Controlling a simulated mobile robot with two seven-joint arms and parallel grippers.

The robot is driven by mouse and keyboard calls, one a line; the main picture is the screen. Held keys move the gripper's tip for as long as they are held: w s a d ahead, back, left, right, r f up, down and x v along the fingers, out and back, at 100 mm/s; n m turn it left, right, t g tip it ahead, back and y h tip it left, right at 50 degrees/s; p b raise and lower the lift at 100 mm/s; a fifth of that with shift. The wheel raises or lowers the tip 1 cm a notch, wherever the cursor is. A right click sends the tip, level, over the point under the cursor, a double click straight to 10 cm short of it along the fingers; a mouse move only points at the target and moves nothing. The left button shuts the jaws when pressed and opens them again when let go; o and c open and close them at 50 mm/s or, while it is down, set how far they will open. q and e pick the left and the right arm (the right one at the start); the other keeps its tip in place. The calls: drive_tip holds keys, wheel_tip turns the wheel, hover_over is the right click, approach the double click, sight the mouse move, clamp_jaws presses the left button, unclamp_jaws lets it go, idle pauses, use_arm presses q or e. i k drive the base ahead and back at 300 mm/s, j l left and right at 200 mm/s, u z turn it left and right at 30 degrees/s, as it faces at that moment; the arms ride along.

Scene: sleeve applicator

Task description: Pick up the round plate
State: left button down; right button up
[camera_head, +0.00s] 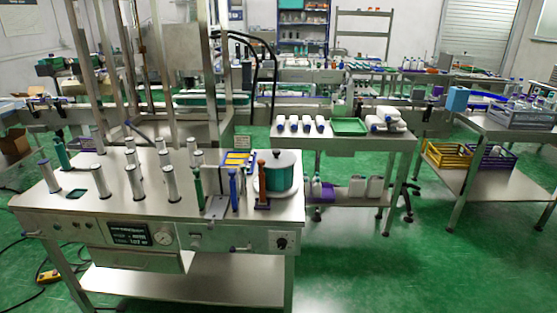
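A round grey disc (286,161) with a small dark knob sits on top of a teal drum (280,182) at the right back of the near steel table. It is the only large round flat thing I can make out, and it looks level. I cannot tell whether it is loose or fixed to the drum. Neither of my grippers shows in the head view, so I cannot see where they are.
The near steel machine table (110,209) carries several upright metal posts, a green handle (198,187), a blue handle (234,188) and a brown handle (262,182) close before the drum. A side table (381,143) holds white bottles and a green tray (349,127).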

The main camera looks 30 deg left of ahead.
sight(276, 159)
drive_tip(key=i+j+u, duration=0.1)
drive_tip(key=i, duration=0.3)
drive_tip(key=i+j+u, duration=0.1)
drive_tip(key=i+j, duration=0.2)
drive_tip(key=i+j+u, duration=0.1)
drive_tip(key=i, duration=0.4)
